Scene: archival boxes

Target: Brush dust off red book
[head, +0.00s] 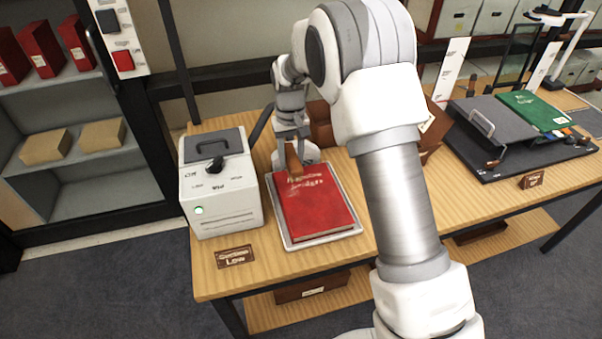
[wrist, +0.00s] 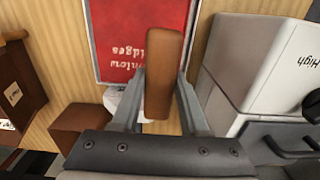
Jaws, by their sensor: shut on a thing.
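The red book (head: 314,203) lies flat in a pale tray (head: 351,190) on the wooden table, its cover title facing up. It also shows upside down at the top of the wrist view (wrist: 147,35). My gripper (wrist: 156,88) is shut on a brown wooden brush handle (wrist: 162,62). In the head view the brush (head: 293,160) is upright at the far edge of the book. Its bristles are hidden, so I cannot tell whether they touch the cover. No dust is clearly visible on the book.
A white box-shaped machine (head: 219,190) with a black knob stands close left of the tray. A "Low" sign (head: 235,257) lies before it. Brown boxes (head: 320,124) stand behind. A black stand with a green book (head: 536,110) is at the right.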

